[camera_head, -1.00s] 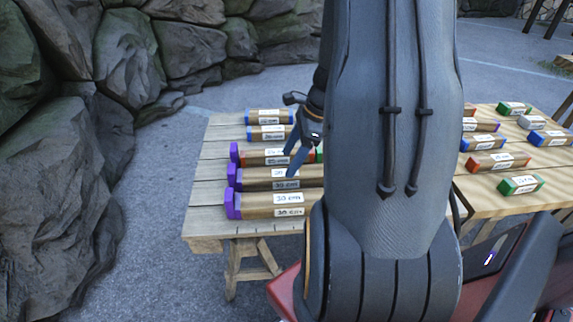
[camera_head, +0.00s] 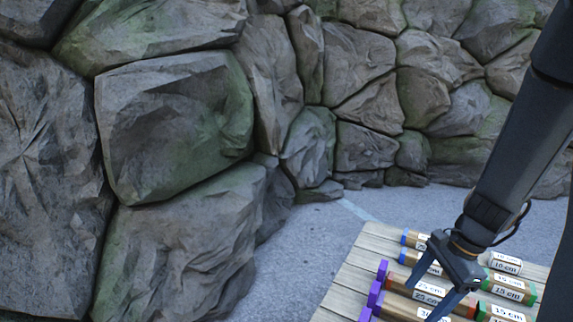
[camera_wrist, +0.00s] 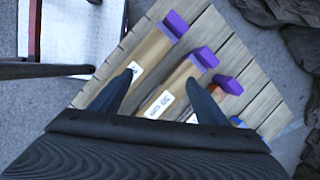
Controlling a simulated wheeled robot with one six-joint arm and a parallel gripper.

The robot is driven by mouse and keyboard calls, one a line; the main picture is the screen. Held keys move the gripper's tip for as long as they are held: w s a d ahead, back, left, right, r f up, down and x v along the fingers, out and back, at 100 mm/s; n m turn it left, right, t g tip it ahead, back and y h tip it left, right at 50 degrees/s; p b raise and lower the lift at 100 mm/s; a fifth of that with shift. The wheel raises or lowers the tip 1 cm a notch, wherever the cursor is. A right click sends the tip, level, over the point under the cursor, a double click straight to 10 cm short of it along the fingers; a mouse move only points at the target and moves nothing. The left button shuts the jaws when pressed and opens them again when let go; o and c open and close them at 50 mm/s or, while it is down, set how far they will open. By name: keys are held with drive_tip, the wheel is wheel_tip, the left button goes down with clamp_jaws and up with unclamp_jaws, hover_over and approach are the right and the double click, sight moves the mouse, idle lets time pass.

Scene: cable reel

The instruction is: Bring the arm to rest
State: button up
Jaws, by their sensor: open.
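My gripper (camera_head: 440,290) is at the lower right in the head view, in front of or above the wooden table (camera_head: 345,290) with its labelled blocks. Its two dark fingers are apart with nothing between them. In the wrist view my gripper (camera_wrist: 155,98) shows its fingers spread over the blocks with purple ends. I cannot tell the exact height of the fingertips above the blocks. My arm comes down from the upper right in the head view.
Several wooden blocks with coloured ends and length labels, such as a blue-ended one (camera_head: 415,240), lie on the table. A rock wall (camera_head: 175,120) fills the left and back. Grey paving (camera_head: 300,245) lies clear between wall and table.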

drive_tip(key=s+a+r+n+h+p, duration=0.1)
drive_tip(key=s+a+r+n+p, duration=0.1)
drive_tip(key=s+a+r+n, duration=0.2)
drive_tip(key=s+a+r+n+g+h+p, duration=0.1)
drive_tip(key=s+a+r+n, duration=0.4)
drive_tip(key=a+n, duration=0.5)
drive_tip(key=shift+r+n+h+p, duration=0.45)
drive_tip(key=shift+r+n+h, duration=0.15)
drive_tip(key=shift+n, duration=1.2)
drive_tip(key=shift+s, duration=0.1)
drive_tip(key=shift+c, duration=0.2)
